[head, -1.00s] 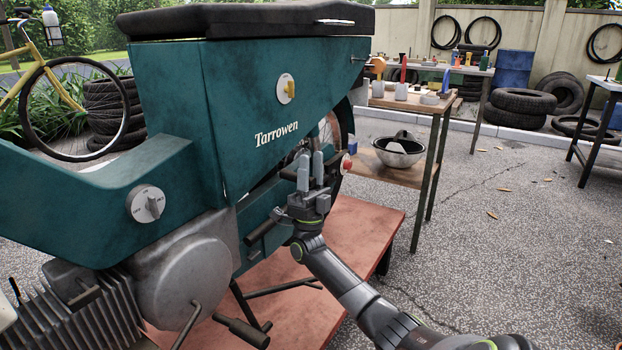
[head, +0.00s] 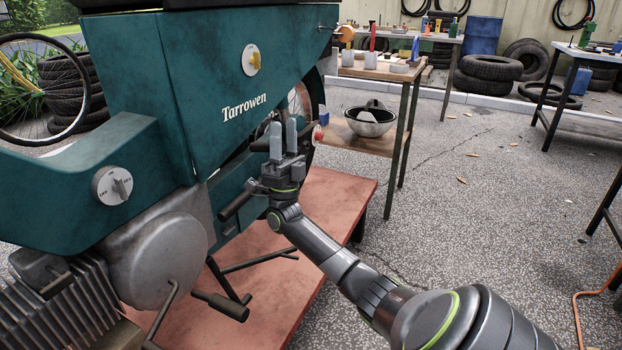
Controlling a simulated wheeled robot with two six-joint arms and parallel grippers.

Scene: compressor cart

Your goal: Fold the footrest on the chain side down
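The teal moped (head: 200,90), lettered Tarrowen, stands on a red platform (head: 325,205). A black rubber-like peg (head: 235,207) sticks out low on its side, left of my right wrist; I cannot tell for sure whether it is the footrest. My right gripper (head: 283,138) points up beside the lower body panel, its two grey fingers a small gap apart. A dark bar shows around the fingers, and a red-tipped end (head: 318,133) is just right of them. I cannot tell whether the fingers touch anything. My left gripper is out of view.
A black pedal (head: 220,305) on a bent lever sticks out below the round engine cover (head: 158,260). A workbench (head: 395,70) with tools and a metal bowl (head: 370,118) stands behind on the right. The paved floor (head: 470,210) on the right is mostly clear.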

